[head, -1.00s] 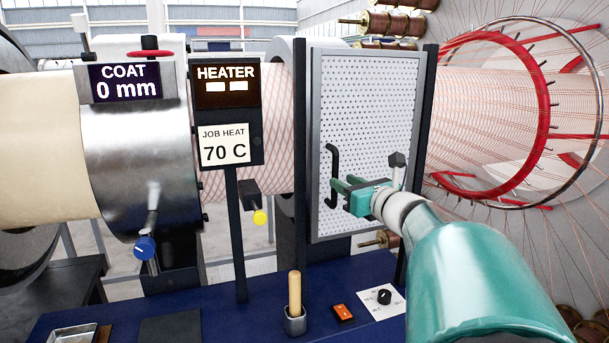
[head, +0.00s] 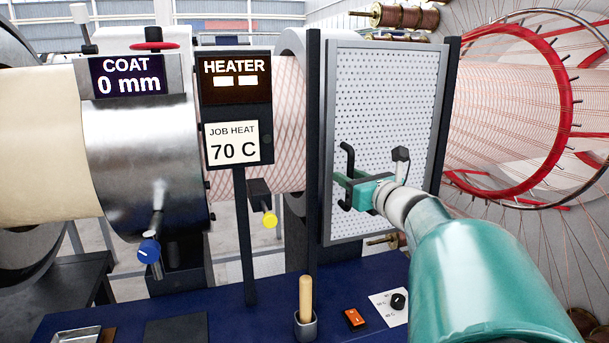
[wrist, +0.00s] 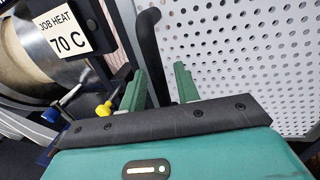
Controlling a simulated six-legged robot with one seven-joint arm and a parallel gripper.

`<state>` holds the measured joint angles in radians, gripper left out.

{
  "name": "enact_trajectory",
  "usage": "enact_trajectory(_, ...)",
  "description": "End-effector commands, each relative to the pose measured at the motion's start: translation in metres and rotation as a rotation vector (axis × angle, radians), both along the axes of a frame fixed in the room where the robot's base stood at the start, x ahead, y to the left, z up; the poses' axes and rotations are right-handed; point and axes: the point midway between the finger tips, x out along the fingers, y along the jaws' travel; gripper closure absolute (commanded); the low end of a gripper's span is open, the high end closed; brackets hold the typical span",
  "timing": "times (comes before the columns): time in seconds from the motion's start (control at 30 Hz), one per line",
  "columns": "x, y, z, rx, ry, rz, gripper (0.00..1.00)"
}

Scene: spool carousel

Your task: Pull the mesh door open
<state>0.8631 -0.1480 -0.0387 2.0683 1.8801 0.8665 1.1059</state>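The mesh door (head: 385,120) is a white perforated panel in a grey frame. It stands between two dark posts and looks closed. Its black bar handle (head: 347,158) is on the left part of the panel. My gripper (head: 346,187) is at the handle, its green fingers reaching in from the right. In the wrist view the handle (wrist: 152,50) runs down between the two spread fingers (wrist: 160,78), with a gap showing to the right finger. The handle's lower part is hidden behind the gripper body. The fingers do not look closed on it.
Left of the door are the heater panel (head: 236,105) on its post and a yellow knob (head: 270,220). A wooden-handled tool (head: 306,300), an orange switch (head: 354,318) and a dial (head: 398,301) sit on the blue deck below. A red-ringed spool carousel (head: 555,100) is at right.

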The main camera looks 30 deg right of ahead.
Motion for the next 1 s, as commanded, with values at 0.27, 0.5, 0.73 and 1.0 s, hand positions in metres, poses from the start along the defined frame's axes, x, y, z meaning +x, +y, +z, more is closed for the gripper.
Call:
enact_trajectory(0.27,-0.002,0.001,0.000,0.000,0.000,0.000,0.68)
enact_trajectory(0.5,-0.002,0.001,0.000,0.000,0.000,0.000,0.94)
enact_trajectory(0.73,-0.001,0.001,0.000,0.000,0.000,0.000,1.00)
enact_trajectory(1.0,-0.011,0.001,0.000,-0.001,-0.001,0.038,1.00)
